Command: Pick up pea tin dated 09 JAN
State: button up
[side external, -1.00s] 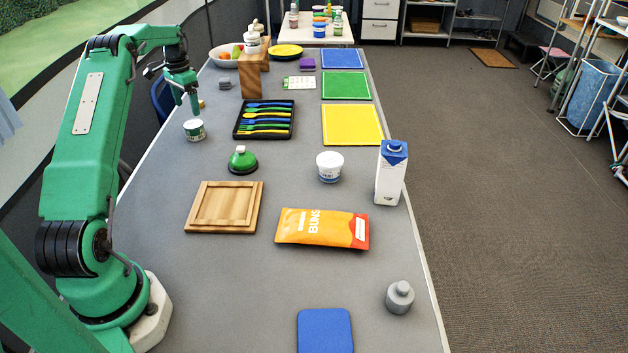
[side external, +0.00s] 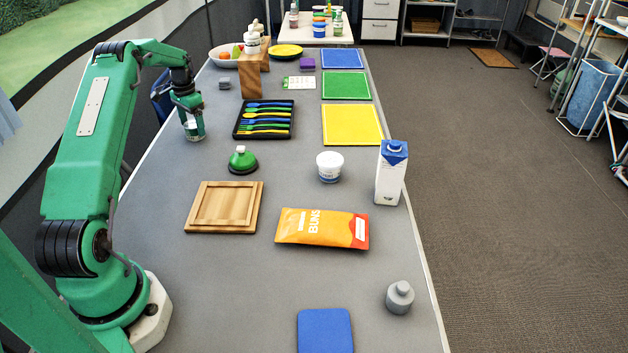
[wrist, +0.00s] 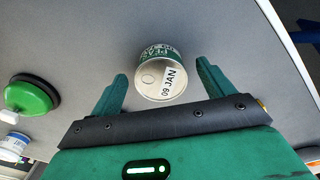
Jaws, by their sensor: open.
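The pea tin (side external: 195,134) is a small green and white tin near the left edge of the grey table. In the wrist view my gripper (wrist: 162,78) is open, with one green finger on each side of the tin. Gaps show between the fingers and the tin there.
A green dome with a dark base (side external: 242,160) stands right of and nearer than the tin. A black cutlery tray (side external: 236,134) lies to the right. A wooden board (side external: 257,211) lies nearer, with an orange buns bag (side external: 322,228) beside it. Bare table lies around the tin.

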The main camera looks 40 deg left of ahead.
jog(key=shift+f, duration=0.45)
jog(key=c, duration=1.2)
